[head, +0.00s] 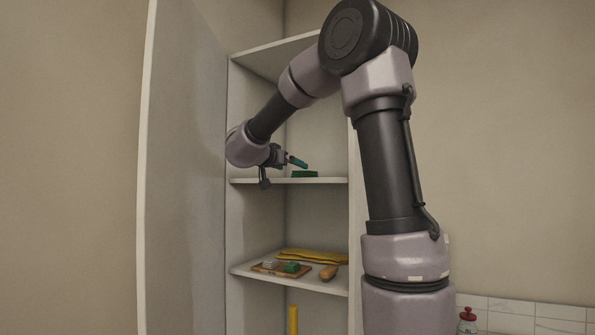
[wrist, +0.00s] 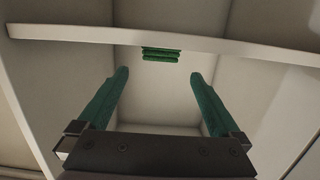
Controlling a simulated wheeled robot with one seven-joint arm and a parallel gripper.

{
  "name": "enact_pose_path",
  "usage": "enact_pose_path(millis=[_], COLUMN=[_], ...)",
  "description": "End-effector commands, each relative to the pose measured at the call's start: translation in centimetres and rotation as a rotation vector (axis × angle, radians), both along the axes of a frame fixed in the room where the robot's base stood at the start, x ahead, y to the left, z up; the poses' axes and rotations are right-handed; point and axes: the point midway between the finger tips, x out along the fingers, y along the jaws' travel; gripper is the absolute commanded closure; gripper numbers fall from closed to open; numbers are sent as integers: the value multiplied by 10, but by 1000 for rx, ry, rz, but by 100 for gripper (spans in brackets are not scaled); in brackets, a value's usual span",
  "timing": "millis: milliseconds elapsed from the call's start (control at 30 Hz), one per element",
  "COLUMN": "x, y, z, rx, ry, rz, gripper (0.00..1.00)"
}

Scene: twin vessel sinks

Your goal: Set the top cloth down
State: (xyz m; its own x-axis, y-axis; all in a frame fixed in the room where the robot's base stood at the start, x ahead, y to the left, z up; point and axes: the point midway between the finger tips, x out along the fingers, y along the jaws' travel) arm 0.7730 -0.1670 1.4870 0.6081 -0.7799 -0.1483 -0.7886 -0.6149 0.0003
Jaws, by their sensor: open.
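A small stack of folded green cloths (head: 304,174) lies on the upper shelf of the open cabinet. In the wrist view the stack (wrist: 160,54) shows as layered green bands beyond my fingertips, partly cut off by the shelf edge. My gripper (head: 299,163) is at that shelf, just above and left of the stack in the head view. In the wrist view its two green fingers (wrist: 161,74) are wide apart with nothing between them. The exact gap between fingers and cloth is hard to judge.
The upper shelf (head: 250,181) has bare room left of the stack. The lower shelf (head: 325,287) holds a yellow cloth (head: 313,256), a wooden board (head: 280,271) with small items, and a brown object (head: 329,272). The cabinet door (head: 182,170) stands open at left.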

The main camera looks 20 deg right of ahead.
Motion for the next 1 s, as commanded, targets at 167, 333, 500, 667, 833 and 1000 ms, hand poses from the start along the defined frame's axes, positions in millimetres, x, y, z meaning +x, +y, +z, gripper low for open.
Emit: enact_pose_path(millis=[167, 333, 500, 667, 833, 1000], x=[-14, -17, -19, -46, -106, -192], y=[18, 23, 41, 82, 124, 135], z=[4, 13, 41, 47, 6, -69], rx=[1, 23, 122, 264, 436, 610], ry=[-2, -58, -231, -272, -106, 194], rz=[1, 56, 317, 647, 902, 958], gripper=[0, 0, 0, 0, 0, 0])
